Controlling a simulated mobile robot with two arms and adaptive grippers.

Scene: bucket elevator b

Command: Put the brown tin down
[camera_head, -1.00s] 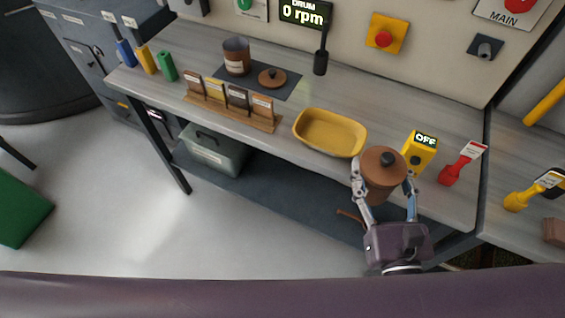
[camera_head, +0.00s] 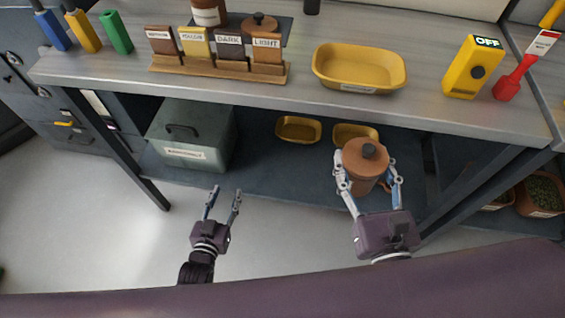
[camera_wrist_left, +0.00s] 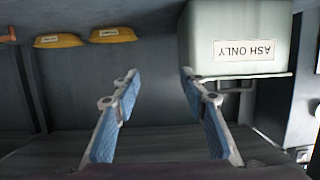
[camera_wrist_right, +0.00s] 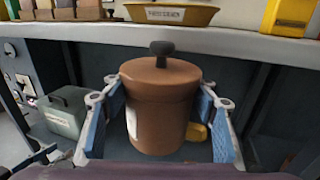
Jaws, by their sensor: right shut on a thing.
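The brown tin (camera_head: 364,163) has a lid with a dark knob and is held upright in my right gripper (camera_head: 369,182), in front of the table's edge. In the right wrist view the tin (camera_wrist_right: 160,105) stands between the blue pads of the right gripper (camera_wrist_right: 160,118), with a pale label partly showing on its left side. The right gripper is shut on it. My left gripper (camera_head: 222,198) is open and empty, in front of the lower shelf. In the left wrist view its fingers (camera_wrist_left: 158,95) are spread with nothing between them.
The tabletop (camera_head: 240,97) holds a yellow tray (camera_head: 360,66), a rack of labelled packets (camera_head: 220,68), a yellow OFF device (camera_head: 472,68) and a red-handled brush (camera_head: 515,80). The lower shelf (camera_head: 265,165) holds a grey ASH ONLY box (camera_wrist_left: 235,30) and two yellow trays (camera_head: 298,128). Bare tabletop lies right of the yellow tray.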

